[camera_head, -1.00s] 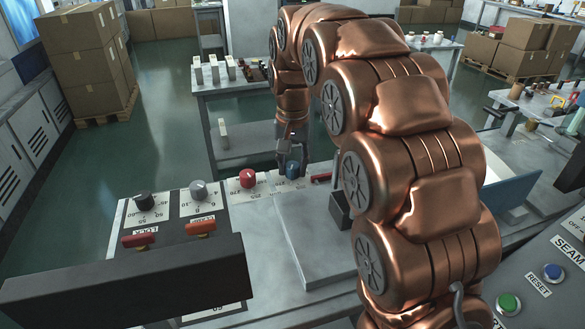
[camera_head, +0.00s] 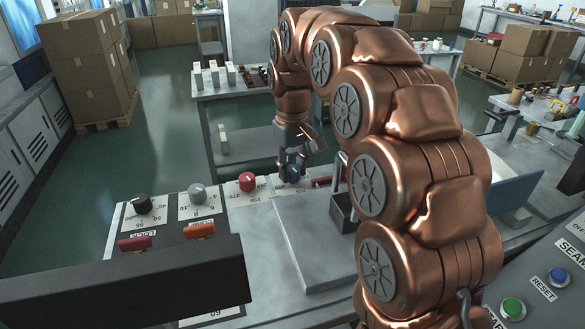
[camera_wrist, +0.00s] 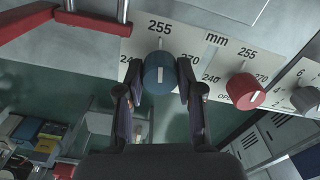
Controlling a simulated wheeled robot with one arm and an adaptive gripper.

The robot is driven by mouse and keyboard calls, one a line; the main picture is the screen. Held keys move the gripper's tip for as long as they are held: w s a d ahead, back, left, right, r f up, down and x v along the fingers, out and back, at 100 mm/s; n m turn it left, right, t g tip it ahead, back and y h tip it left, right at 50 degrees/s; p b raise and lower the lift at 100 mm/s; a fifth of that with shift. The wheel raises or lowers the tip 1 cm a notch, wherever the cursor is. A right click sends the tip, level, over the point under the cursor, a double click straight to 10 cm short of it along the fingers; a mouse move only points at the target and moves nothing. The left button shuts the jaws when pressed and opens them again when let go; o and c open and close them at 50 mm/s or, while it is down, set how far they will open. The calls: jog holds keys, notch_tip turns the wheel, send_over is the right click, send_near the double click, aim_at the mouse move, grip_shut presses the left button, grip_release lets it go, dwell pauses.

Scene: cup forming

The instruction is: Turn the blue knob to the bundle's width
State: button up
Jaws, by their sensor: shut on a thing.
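The blue knob (camera_wrist: 160,76) sits on a white dial plate (camera_wrist: 160,38) marked 240, 255, 270 and mm. Its white line stands upright in the wrist view, in line with the 255 mark. My gripper (camera_wrist: 159,72) is shut on the knob, one finger on its left side and one on its right. In the head view, my gripper (camera_head: 292,165) reaches down over the blue knob (camera_head: 291,175) at the panel's far edge, and its fingers partly cover it. I cannot make out the bundle in either view.
A red knob (camera_wrist: 245,91) with its own 240–270 scale is close beside, then a grey knob (camera_wrist: 306,99). A red handle (camera_wrist: 62,30) is on the other side. A grey slab (camera_head: 322,245) lies in front. A dark bin (camera_head: 342,210) stands close to my arm.

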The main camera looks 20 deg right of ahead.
aim_at(292, 168)
dwell(0.3)
jog(key=o, duration=1.2)
jog(key=shift+c, duration=0.2)
jog(key=shift+r, duration=0.1)
jog(key=shift+r, duration=3.7)
jog(key=shift+r, duration=0.1)
